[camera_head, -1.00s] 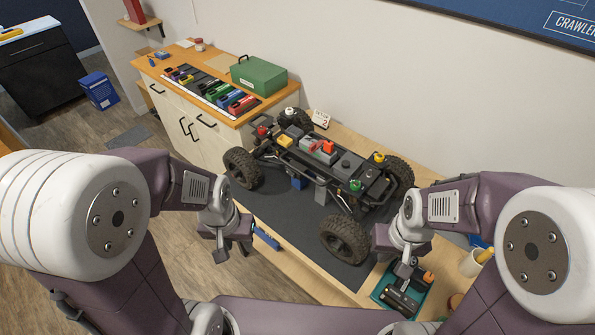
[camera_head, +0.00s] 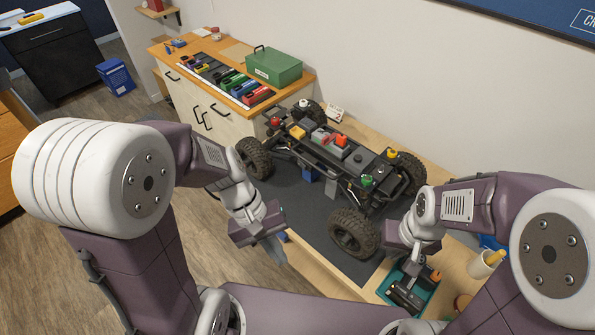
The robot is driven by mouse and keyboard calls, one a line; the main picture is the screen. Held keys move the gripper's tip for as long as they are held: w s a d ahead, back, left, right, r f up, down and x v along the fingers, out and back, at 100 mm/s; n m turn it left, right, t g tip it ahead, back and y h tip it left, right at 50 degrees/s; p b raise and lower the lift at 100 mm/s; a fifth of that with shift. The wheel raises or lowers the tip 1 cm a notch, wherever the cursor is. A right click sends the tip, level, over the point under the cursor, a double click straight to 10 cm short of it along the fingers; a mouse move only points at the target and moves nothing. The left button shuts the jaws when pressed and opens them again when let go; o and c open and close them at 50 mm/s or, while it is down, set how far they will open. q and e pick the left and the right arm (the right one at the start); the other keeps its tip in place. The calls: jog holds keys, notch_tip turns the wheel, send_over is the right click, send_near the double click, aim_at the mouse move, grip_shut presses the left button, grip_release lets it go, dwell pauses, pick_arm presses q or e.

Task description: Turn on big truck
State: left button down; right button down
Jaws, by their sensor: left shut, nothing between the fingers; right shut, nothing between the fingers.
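The big truck (camera_head: 322,150) is a bare black crawler chassis with large knobby tires. It stands on a dark mat (camera_head: 300,212) on the wooden bench. Its deck carries a yellow block, grey and red modules, and red, green, orange and white knobs or caps. I cannot make out which part is a power switch. My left gripper (camera_head: 280,252) is shut and empty, in front of the bench's near edge, apart from the truck. My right gripper (camera_head: 408,279) is shut and empty, low over the teal tray, right of the truck's near wheel.
The teal tray (camera_head: 427,290) holds dark and orange items. A cup (camera_head: 484,264) stands at the right. A green toolbox (camera_head: 274,66) and a row of coloured blocks (camera_head: 232,82) are on the cabinet at the back left.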

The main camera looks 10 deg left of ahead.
pick_arm(q)
jog(key=w+d+r+n+h+b, duration=0.1)
jog(key=w+d+n+h+b, duration=0.2)
jog(key=w+d+n+h, duration=0.35)
jog(key=w+a+n+t+h+b, duration=0.1)
jog(key=w+n+t+h+b, duration=0.45)
jog(key=w, duration=0.65)
jog(key=w+a+f+n+t+y+b, duration=0.2)
jog(key=w+a+f+n+t, duration=0.55)
jog(key=a, duration=0.25)
jog(key=a+f+n+t+y+b, duration=0.2)
jog(key=a+f+n+t, duration=0.1)
jog(key=a+f, duration=0.3)
notch_tip(320, 180, down, 2)
jog(key=shift+s+f+n+y, duration=0.1)
jog(key=shift+s+n+y, duration=0.25)
jog(key=shift+s+y, duration=0.1)
